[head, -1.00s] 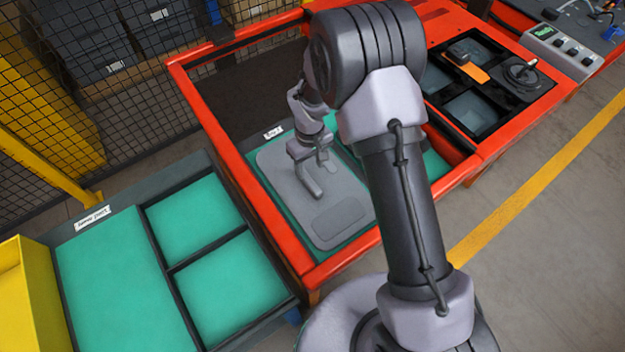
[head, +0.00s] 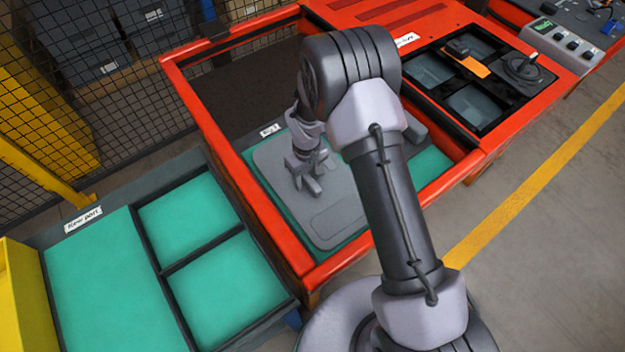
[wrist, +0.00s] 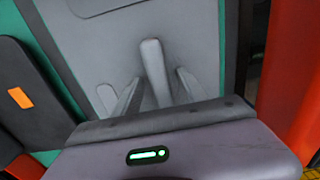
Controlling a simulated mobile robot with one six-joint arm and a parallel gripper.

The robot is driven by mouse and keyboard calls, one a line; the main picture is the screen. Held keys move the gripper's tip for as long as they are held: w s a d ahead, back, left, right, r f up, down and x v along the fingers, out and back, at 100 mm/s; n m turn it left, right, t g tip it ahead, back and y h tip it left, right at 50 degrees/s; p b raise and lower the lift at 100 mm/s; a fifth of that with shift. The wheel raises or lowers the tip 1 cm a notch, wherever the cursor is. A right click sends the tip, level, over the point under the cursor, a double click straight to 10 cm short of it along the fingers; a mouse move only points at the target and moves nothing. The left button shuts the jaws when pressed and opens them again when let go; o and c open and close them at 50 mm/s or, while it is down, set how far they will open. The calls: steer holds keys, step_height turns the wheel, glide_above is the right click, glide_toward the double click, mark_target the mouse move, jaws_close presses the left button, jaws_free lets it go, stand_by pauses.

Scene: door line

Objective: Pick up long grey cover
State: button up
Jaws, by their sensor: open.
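The long grey cover (head: 325,225) is a flat, rounded grey panel lying in the red-framed bay on a green base. A raised grey bar (wrist: 153,68) stands on it like a handle. My gripper (head: 308,184) is over the panel in the head view, pointing down. In the wrist view my gripper (wrist: 158,92) is open, with one finger on each side of the bar and a gap to it. Whether the fingertips touch the panel cannot be told. My arm hides part of the panel's right side in the head view.
The red frame (head: 240,200) walls the bay. A dark piece with an orange label (wrist: 20,97) lies beside the panel. Green-lined trays (head: 95,280) stand at left. A black panel with a joystick (head: 522,68) is at right. Wire mesh (head: 170,110) stands behind.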

steer(key=shift+f, duration=0.15)
steer(key=shift+c, duration=0.2)
jaws_close()
step_height(320, 180, up, 27)
steer(key=p, duration=1.4)
steer(key=shift+f+p, duration=0.2)
steer(key=shift+p, duration=0.2)
